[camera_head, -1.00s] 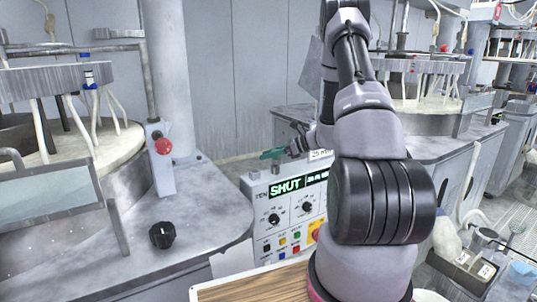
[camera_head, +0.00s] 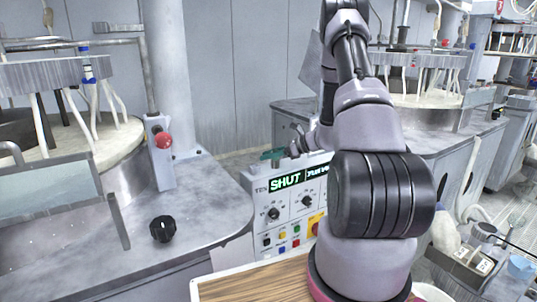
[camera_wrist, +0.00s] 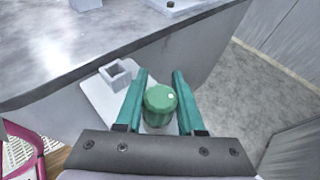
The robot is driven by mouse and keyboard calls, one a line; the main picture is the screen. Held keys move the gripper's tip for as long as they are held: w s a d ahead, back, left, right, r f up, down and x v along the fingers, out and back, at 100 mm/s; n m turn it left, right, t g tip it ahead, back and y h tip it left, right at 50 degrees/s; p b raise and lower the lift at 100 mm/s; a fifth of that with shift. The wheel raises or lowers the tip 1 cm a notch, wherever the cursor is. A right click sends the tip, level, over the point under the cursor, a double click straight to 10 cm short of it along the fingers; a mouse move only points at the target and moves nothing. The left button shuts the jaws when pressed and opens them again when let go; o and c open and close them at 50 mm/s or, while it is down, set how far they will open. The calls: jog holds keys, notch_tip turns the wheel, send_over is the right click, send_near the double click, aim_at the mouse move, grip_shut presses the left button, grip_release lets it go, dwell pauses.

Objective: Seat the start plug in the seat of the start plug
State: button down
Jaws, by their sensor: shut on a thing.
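The start plug is a round green cap (camera_wrist: 160,98) between the two green fingers of my gripper (camera_wrist: 160,88) in the wrist view. The fingers are shut on its sides.
The control box (camera_head: 258,222) has a display reading SHUT, knobs and coloured buttons. A grey bench (camera_head: 205,220) with a black knob (camera_head: 162,228) and a red button (camera_head: 163,140) lies left. A wood-topped tray (camera_head: 255,283) is in front. Floor (camera_wrist: 250,85) shows right of the box.

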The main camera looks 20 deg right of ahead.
jog(key=shift+f, duration=0.1)
jog(key=shift+c, duration=2.2)
grip_release()
jog(key=v, duration=1.1)
jog(key=shift+a, duration=0.1)
